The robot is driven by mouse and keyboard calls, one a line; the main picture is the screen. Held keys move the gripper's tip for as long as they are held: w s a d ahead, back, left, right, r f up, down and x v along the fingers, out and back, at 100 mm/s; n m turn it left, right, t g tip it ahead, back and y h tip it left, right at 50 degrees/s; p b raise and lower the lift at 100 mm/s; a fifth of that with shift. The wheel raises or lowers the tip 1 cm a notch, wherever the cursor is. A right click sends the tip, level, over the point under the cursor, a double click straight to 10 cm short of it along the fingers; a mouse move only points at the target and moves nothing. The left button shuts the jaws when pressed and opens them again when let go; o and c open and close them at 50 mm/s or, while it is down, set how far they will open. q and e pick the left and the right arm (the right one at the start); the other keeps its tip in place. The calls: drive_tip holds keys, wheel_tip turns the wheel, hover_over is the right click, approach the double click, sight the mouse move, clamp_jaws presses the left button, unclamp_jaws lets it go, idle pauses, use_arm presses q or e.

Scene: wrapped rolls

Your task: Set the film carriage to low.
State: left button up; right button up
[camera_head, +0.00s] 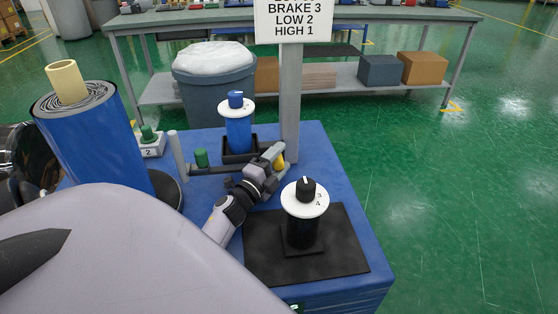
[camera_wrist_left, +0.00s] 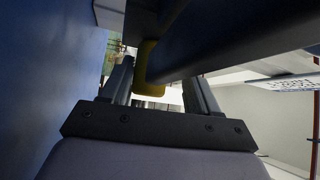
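The sign (camera_head: 293,20) reads BRAKE 3, LOW 2, HIGH 1, with its top cut off. A black post (camera_head: 301,232) carries a white dial (camera_head: 305,205) with a black knob (camera_head: 306,187); 3 and 4 show on the dial. A blue post (camera_head: 238,133) carries a white dial with a blue knob (camera_head: 235,99). I cannot tell which part is the film carriage. My left gripper (camera_head: 275,158) is between the posts, by a yellow piece (camera_head: 280,161). In the left wrist view, its fingers stand apart around the yellow piece (camera_wrist_left: 150,70). My right gripper is out of view.
A blue film roll (camera_head: 98,140) stands on the left. A green knob (camera_head: 148,133) on a base marked 2 and a green cylinder (camera_head: 201,158) are nearby. The sign's grey pole (camera_head: 289,100) rises behind my gripper. A lined bin (camera_head: 214,90) and workbench stand behind; green floor is clear right.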

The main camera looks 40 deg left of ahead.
use_arm(q)
drive_tip(key=shift+s+d+f, duration=0.15)
drive_tip(key=shift+s, duration=1.05)
drive_tip(key=shift+s+d+f, duration=0.15)
drive_tip(key=shift+s+f, duration=0.05)
drive_tip(key=shift+s, duration=0.95)
drive_tip(key=shift+s+d+f, duration=0.15)
drive_tip(key=shift+s, duration=1.05)
